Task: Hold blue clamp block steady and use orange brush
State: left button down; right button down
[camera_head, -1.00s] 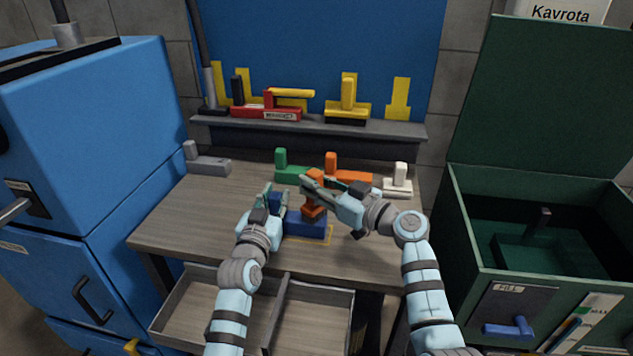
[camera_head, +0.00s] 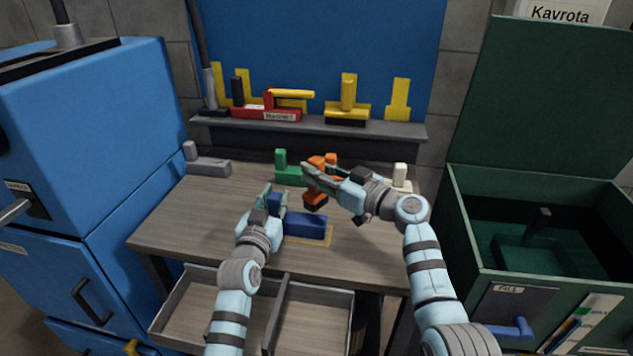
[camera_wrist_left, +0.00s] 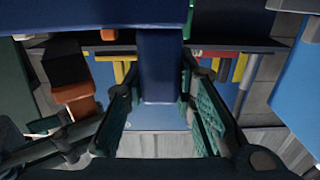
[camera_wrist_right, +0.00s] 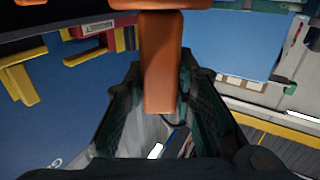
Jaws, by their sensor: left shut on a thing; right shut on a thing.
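The blue clamp block (camera_head: 308,226) lies on the workbench within a yellow outline. My left gripper (camera_head: 275,198) is shut on its upright blue post, which shows between the fingers in the left wrist view (camera_wrist_left: 160,70). My right gripper (camera_head: 312,178) is shut on the orange brush (camera_head: 316,199), held just above and behind the block, apart from it as far as I can see. In the right wrist view the brush's orange handle (camera_wrist_right: 160,65) sits between the fingers. Part of the brush is hidden behind the right gripper.
A green block (camera_head: 290,176) and a partly hidden white block (camera_head: 402,176) stand at the bench's back. A grey block (camera_head: 206,163) is at back left. The shelf (camera_head: 300,127) holds red and yellow tools. An open drawer (camera_head: 185,310) juts out in front. A green bin (camera_head: 465,235) stands right.

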aim_at(318, 160)
jog(key=shift+r, duration=2.85)
pick_arm(q)
jog(key=c, duration=1.3)
grip_release()
